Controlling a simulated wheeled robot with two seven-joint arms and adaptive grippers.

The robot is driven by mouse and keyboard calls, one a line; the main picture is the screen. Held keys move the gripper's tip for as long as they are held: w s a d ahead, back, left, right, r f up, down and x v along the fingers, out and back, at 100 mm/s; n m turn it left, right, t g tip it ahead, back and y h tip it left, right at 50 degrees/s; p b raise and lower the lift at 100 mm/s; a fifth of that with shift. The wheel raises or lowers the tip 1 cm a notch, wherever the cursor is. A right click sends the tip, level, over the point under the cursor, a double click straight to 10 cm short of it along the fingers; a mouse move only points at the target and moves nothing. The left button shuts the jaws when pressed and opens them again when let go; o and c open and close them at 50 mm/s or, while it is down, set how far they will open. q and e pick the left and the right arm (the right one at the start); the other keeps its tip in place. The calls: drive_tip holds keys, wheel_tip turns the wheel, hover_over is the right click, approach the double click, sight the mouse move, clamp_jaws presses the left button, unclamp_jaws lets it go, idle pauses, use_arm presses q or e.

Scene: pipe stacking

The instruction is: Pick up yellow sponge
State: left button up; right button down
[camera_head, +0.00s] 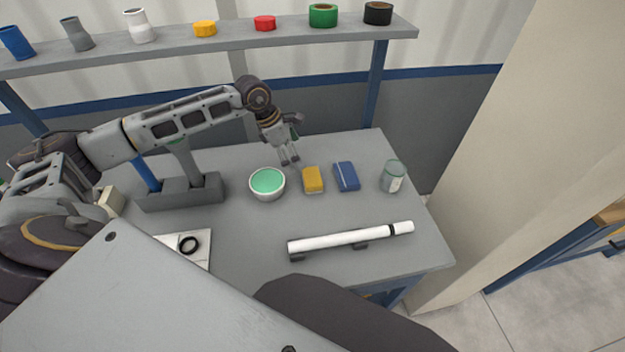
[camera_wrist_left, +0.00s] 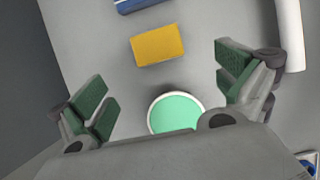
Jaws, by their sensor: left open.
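The yellow sponge (camera_head: 312,180) lies flat on the grey table, between a bowl of green liquid (camera_head: 267,183) and a blue block (camera_head: 347,176). My left gripper (camera_head: 290,162) is above the table, just behind and to the left of the sponge in the head view. In the left wrist view the sponge (camera_wrist_left: 157,45) lies beyond the fingers, near the top middle. The left gripper's green-padded fingers (camera_wrist_left: 168,95) are spread wide with nothing between them touching. The bowl (camera_wrist_left: 176,112) shows between the fingers, lower down. My right gripper is not in view.
A white pipe (camera_head: 350,237) lies on supports at the table's front. A glass jar (camera_head: 393,176) stands at the right. A grey holder (camera_head: 180,191) with a blue pipe stands at the left. A shelf (camera_head: 220,38) with pipes and rings runs along the back.

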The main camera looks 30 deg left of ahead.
sight(311, 176)
use_arm(q)
drive_tip(key=x, duration=0.8)
drive_tip(key=shift+f+p, duration=0.1)
drive_tip(key=shift+p, duration=0.25)
drive_tip(key=shift+w+d+f, duration=0.1)
drive_tip(key=shift+f, duration=0.1)
drive_tip(key=shift+w+d+f, duration=0.1)
drive_tip(key=shift+f, duration=0.05)
drive_tip(key=shift+w+d+f, duration=0.2)
drive_tip(key=shift+w+f, duration=0.05)
drive_tip(key=shift+f, duration=0.3)
drive_tip(key=shift+p+x, duration=0.45)
drive_tip(key=shift+x, duration=1.3)
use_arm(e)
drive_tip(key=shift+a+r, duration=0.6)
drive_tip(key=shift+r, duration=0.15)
use_arm(q)
drive_tip(key=shift+w+a, duration=0.1)
drive_tip(key=shift+w, duration=0.05)
